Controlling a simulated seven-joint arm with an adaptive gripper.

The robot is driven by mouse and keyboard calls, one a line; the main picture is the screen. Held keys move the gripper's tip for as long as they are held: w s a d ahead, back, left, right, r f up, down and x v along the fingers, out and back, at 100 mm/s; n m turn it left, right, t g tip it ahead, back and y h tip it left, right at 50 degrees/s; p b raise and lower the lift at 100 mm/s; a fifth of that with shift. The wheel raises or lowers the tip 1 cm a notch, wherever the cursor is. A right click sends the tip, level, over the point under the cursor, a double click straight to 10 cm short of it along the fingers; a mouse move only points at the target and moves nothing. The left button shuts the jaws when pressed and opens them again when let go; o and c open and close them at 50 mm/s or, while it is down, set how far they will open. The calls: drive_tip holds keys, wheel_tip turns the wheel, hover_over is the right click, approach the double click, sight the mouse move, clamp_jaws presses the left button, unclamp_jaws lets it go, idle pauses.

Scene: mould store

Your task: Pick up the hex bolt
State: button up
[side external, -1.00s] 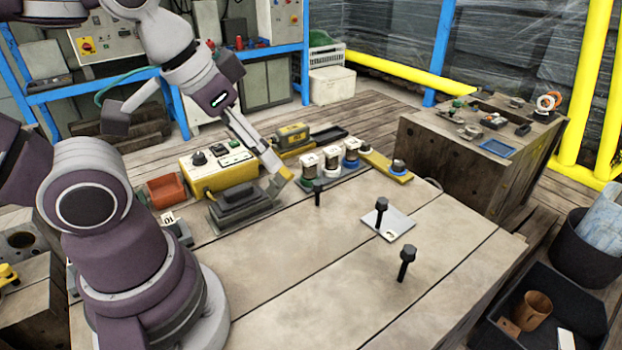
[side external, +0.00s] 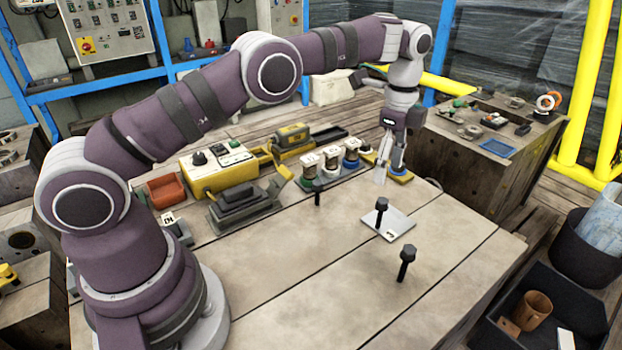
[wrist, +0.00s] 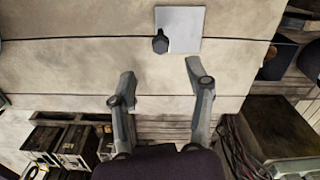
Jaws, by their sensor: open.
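Three dark bolts stand upright, heads up, on the wooden table (side external: 300,270). One bolt (side external: 381,207) stands on a pale square plate (side external: 403,222); a second bolt (side external: 405,262) is nearer the front, and a smaller-looking one (side external: 318,192) is farther back to the left. My gripper (side external: 389,173) is open and empty above the table's back part, beyond the plate. In the wrist view, the bolt (wrist: 160,42) on the plate (wrist: 188,30) lies ahead of my open fingertips (wrist: 160,74), roughly between their lines. The other two bolts are not visible there.
Several jars (side external: 331,158) stand along the table's back edge near my gripper. A yellow control box (side external: 217,168) and a grey clamp-like tool (side external: 238,203) are to the left. A wooden crate (side external: 470,165) stands behind right. The table's front is clear.

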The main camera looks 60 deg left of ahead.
sight(383, 200)
wheel_tip(383, 200, down, 8)
drive_tip(key=shift+r, duration=0.1)
clamp_jaws()
idle(0.5)
